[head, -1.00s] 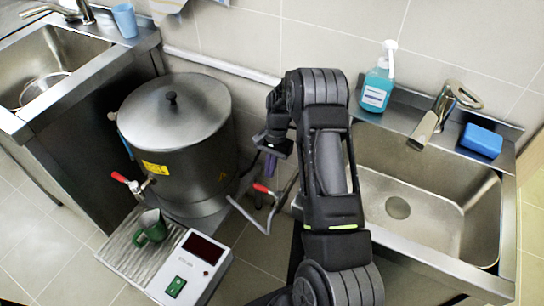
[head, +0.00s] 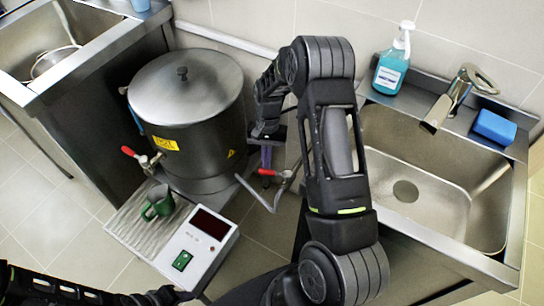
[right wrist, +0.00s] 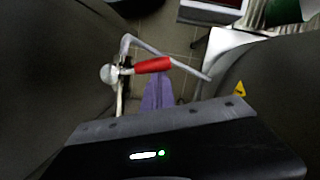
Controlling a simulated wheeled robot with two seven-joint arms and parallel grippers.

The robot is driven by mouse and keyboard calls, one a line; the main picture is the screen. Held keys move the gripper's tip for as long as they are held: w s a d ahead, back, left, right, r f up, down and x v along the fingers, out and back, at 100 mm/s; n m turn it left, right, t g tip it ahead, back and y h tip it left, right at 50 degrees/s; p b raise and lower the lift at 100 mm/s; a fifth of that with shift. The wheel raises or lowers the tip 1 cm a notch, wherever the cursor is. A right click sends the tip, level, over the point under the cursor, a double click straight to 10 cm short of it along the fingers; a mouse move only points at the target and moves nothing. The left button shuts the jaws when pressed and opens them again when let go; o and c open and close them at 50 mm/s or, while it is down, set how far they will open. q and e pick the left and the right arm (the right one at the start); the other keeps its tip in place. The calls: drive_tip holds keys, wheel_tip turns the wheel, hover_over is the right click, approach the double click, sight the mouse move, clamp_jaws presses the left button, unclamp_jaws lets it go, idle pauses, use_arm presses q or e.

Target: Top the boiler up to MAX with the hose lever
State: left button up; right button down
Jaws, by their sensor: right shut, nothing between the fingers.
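The boiler (head: 187,120) is a large steel pot with a lid, standing left of my right arm. The hose lever (head: 267,172) has a red handle on a valve with a bent grey pipe, at the boiler's right. My right gripper (head: 266,156), with purple fingers, is shut and empty just above the lever. In the right wrist view the purple fingers (right wrist: 158,93) show just below the red lever handle (right wrist: 153,65); I cannot tell whether they touch. No water level or MAX mark is readable. Part of my left arm shows at the lower left, without visible fingers.
A red-handled tap (head: 135,154) is on the boiler's front. A green mug (head: 158,203) stands on the ribbed drip tray (head: 128,222), beside a white control box (head: 196,248). A sink (head: 425,175) with a soap bottle (head: 391,70) and blue sponge (head: 494,127) lies right.

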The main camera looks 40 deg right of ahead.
drive_tip(key=shift+s+a+n, duration=0.1)
drive_tip(key=shift+a+n, duration=0.05)
drive_tip(key=shift+n, duration=0.15)
drive_tip(key=shift+r, duration=0.1)
drive_tip(key=v, duration=0.7)
drive_tip(key=shift+r, duration=0.3)
drive_tip(key=c, duration=2.2)
unclamp_jaws()
idle(2.4)
